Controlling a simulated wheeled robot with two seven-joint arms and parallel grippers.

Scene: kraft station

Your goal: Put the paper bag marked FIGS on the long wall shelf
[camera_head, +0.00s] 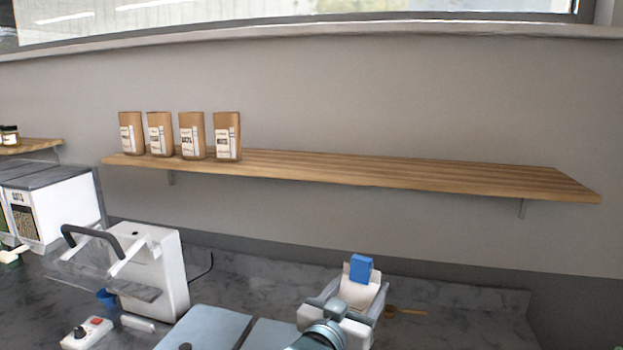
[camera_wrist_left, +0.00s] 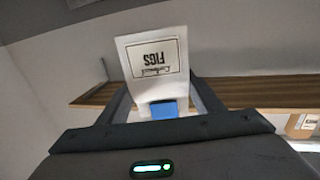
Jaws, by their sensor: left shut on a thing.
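The FIGS bag (camera_wrist_left: 151,62) is a pale paper bag with a dark-framed label, read upside down in the left wrist view, and a blue part (camera_wrist_left: 164,109) at one end. In the head view the pale bag (camera_head: 356,293) with its blue top (camera_head: 361,267) sits between the fingers of my left gripper (camera_head: 346,298), which is shut on it. Bag and gripper show low in the picture, in front of and below the long wall shelf (camera_head: 400,172). The shelf also crosses the left wrist view (camera_wrist_left: 250,95). My right gripper is not in view.
Several brown labelled bags (camera_head: 193,135) stand in a row at the shelf's left end; the middle and right of the shelf are bare. A white sealing machine (camera_head: 155,270) with a dark handle stands on the counter at left. A small wooden scoop (camera_head: 405,311) lies right of the gripper.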

